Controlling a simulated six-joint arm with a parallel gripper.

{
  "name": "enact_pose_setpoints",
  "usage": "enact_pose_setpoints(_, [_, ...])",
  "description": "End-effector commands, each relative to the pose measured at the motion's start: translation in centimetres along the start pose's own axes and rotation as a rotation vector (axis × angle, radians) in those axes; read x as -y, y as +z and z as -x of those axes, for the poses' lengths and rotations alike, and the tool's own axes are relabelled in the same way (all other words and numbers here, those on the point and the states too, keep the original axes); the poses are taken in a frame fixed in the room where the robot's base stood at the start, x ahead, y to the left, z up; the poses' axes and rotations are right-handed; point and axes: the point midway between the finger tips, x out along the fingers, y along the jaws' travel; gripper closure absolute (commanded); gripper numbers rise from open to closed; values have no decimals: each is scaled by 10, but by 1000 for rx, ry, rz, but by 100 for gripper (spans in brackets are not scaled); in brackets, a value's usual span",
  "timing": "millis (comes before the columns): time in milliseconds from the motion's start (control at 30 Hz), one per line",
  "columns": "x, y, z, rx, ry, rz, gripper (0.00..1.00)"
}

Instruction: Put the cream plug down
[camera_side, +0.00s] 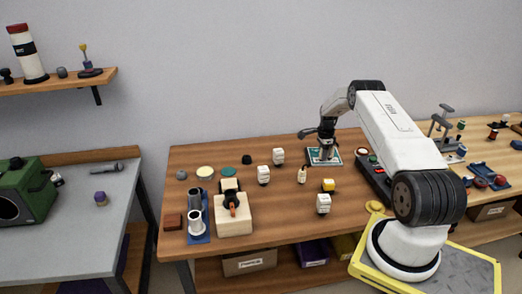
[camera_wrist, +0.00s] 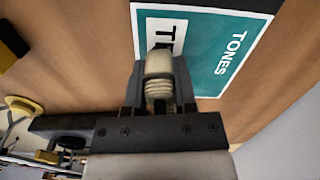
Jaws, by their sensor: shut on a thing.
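The cream plug (camera_wrist: 158,66) is a ribbed, rounded piece held between the two dark fingers of my gripper (camera_wrist: 158,80) in the wrist view. It is over a teal card marked "TONES" (camera_wrist: 205,62), overlapping the card's white label. I cannot tell whether the plug touches the card. In the side view my gripper (camera_side: 326,155) points down over the teal card (camera_side: 336,161) near the back of the wooden table. The plug cannot be made out there.
White blocks (camera_side: 263,175) and a small cream piece (camera_side: 302,175) stand left of the card. A dark device with buttons (camera_side: 373,178) is close on the right. Bare wood lies between them.

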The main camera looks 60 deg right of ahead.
Motion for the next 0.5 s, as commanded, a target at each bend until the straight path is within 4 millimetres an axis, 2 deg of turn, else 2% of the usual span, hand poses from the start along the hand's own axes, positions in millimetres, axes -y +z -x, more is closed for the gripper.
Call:
enact_pose_setpoints(33, [0,0,-1,0,0,0,63])
enact_pose_setpoints(133, [0,0,0,0,-1,0,31])
enact_pose_setpoints(500, [0,0,0,0,0,0,31])
